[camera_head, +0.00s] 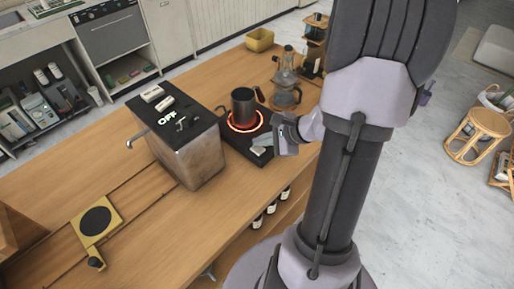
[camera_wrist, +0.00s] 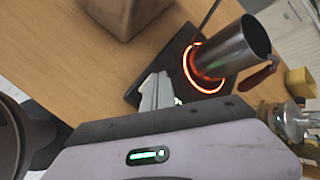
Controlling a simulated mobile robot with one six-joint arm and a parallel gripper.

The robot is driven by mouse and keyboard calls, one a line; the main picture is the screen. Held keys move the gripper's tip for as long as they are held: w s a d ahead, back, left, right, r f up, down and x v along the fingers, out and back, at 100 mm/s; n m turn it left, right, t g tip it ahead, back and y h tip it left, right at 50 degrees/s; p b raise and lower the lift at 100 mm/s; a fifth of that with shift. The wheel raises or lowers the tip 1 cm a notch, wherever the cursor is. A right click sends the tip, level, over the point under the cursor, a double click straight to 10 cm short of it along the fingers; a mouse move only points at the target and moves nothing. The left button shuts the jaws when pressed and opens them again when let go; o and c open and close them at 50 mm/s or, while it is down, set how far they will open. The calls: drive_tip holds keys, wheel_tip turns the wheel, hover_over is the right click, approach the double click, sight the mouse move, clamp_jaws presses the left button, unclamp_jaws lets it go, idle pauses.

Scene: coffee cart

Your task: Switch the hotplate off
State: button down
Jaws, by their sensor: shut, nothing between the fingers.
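The hotplate (camera_head: 232,146) is a black slab on the wooden counter, and its ring glows red-orange. The hotplate also shows in the wrist view (camera_wrist: 184,84), with the same bright ring. A dark metal pot (camera_head: 243,106) with a side handle stands on the ring; it shows in the wrist view too (camera_wrist: 236,47). My gripper (camera_head: 262,146) is shut and empty, with its fingers over the hotplate's front right part. In the wrist view my gripper's pale fingers (camera_wrist: 157,92) reach to the slab's front edge. Any switch is hidden by my fingers; contact cannot be told.
A metal boiler box (camera_head: 185,150) with a black top marked OFF stands left of the hotplate. A yellow bin (camera_head: 260,40) is at the back. The front left counter holds a yellow plate with a black disc (camera_head: 96,221).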

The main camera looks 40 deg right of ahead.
sight(261, 149)
drive_tip(key=shift+f+b, duration=0.5)
drive_tip(key=shift+b, duration=0.1)
idle(0.4)
drive_tip(key=shift+r+p, duration=0.65)
drive_tip(key=shift+r, duration=0.35)
wheel_tip(261, 149, up, 6)
drive_tip(key=p, duration=0.4)
drive_tip(key=shift+p, duration=0.3)
